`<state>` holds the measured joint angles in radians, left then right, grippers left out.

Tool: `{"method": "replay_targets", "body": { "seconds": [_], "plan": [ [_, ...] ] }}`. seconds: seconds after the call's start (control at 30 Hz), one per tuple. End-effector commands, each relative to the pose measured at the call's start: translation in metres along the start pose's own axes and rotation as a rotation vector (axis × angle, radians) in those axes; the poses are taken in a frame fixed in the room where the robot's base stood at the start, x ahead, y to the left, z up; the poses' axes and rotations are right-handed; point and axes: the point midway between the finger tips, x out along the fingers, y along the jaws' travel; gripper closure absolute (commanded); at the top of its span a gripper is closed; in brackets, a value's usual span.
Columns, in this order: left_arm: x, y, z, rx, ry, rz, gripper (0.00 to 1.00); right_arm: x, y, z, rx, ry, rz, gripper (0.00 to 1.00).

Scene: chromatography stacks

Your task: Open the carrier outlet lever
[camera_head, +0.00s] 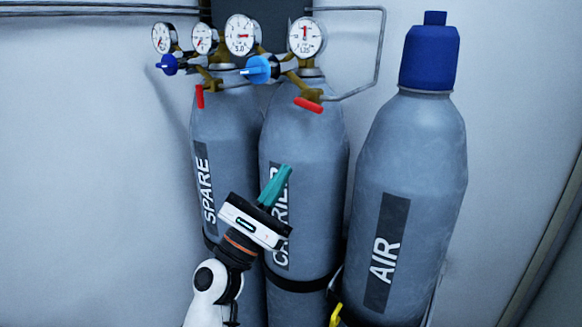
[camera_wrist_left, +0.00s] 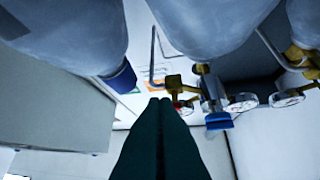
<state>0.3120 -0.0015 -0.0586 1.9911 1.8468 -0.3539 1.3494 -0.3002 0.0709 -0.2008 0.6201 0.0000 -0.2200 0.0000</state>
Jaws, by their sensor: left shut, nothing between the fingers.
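The carrier cylinder (camera_head: 304,145) is a tall grey bottle in the middle of the head view, with the label CARRIER partly hidden behind my left gripper. Its red outlet lever (camera_head: 308,105) sits below the right-hand gauge, slanting slightly down to the right. The light blue regulator knob (camera_head: 258,70) is left of it. My left gripper (camera_head: 283,174) has teal fingers shut together and empty, in front of the cylinder and below the lever. In the left wrist view the closed fingers (camera_wrist_left: 160,105) point towards the regulator, with a small red part near their tips. My right gripper is not in view.
The SPARE cylinder (camera_head: 222,135) stands to the left with its own red lever (camera_head: 200,96) and dark blue knob (camera_head: 168,64). The AIR cylinder (camera_head: 412,170) with a blue cap (camera_head: 429,55) stands to the right. A bent grey pipe (camera_head: 381,50) runs beside the carrier gauges.

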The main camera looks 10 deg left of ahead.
Motion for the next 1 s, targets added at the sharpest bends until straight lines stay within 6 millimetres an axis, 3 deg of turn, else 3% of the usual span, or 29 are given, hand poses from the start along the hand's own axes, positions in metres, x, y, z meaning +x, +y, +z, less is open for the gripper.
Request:
{"method": "replay_targets", "body": {
  "seconds": [0.1, 0.23, 0.63, 0.73, 0.87, 1.0],
  "plan": [
    [-0.023, 0.000, 0.003, 0.000, -0.002, 0.000, 1.00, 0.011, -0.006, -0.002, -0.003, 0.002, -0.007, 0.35],
    [-0.035, -0.001, 0.001, -0.001, -0.001, 0.000, 1.00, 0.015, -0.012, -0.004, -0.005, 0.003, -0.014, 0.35],
    [-0.038, -0.001, -0.001, 0.000, 0.000, 0.000, 1.00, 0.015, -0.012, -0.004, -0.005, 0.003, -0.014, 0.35],
    [-0.040, -0.001, 0.007, 0.017, -0.021, 0.000, 1.00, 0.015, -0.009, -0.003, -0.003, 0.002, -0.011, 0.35],
    [-0.053, 0.004, 0.054, 0.121, -0.146, 0.010, 1.00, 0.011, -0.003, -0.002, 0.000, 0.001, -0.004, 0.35],
    [-0.095, 0.017, 0.142, 0.341, -0.386, 0.080, 1.00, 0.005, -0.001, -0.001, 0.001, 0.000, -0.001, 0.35]
  ]
}}
